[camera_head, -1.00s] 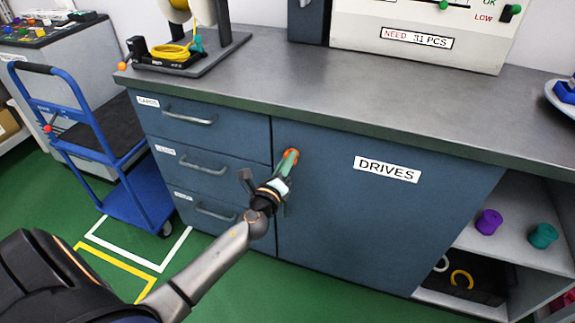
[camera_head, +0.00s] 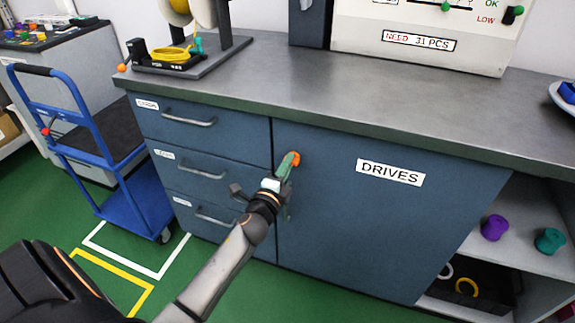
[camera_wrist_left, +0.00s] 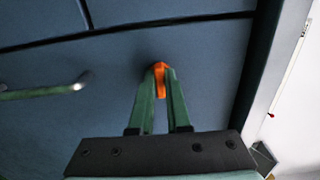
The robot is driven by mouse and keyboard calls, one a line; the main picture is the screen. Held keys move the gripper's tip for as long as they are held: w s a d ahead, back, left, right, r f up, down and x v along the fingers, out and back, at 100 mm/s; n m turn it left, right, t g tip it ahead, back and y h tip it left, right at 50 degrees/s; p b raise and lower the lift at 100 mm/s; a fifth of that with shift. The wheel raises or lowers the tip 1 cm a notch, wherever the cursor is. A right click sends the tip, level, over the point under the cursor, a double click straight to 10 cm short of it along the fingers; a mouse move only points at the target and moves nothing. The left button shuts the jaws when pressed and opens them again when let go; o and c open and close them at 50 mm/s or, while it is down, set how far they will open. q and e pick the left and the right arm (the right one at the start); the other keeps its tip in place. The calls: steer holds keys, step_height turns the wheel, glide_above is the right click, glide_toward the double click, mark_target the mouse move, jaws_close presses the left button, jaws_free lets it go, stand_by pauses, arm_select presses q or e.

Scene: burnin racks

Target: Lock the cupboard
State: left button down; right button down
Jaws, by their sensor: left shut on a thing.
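The blue cupboard door (camera_head: 385,225) labelled DRIVES is closed flush with the cabinet front. A small orange latch (camera_head: 296,157) is at its upper left edge. My left gripper (camera_head: 291,160) reaches the latch from the lower left. In the left wrist view, its two green fingers (camera_wrist_left: 160,88) are shut on the orange latch (camera_wrist_left: 160,68), with part of it showing between them. The fingers hide much of the latch, so I cannot tell whether it is locked. My right gripper is not in view.
Drawers (camera_head: 202,165) with bar handles lie left of the door. A grey worktop (camera_head: 400,90) overhangs above. An open shelf (camera_head: 520,240) with purple and teal spools is at the right. A blue trolley (camera_head: 135,205) stands at the left on the green floor.

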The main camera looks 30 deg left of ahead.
arm_select(q)
steer(key=shift+r+n, duration=0.1)
steer(key=shift+n, duration=0.2)
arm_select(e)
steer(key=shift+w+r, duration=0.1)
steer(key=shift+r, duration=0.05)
arm_select(q)
steer(key=c, duration=1)
jaws_free()
steer(key=shift+o, duration=0.6)
steer(key=v, duration=1.2)
steer(key=shift+s, duration=0.2)
steer(key=shift+d, duration=0.1)
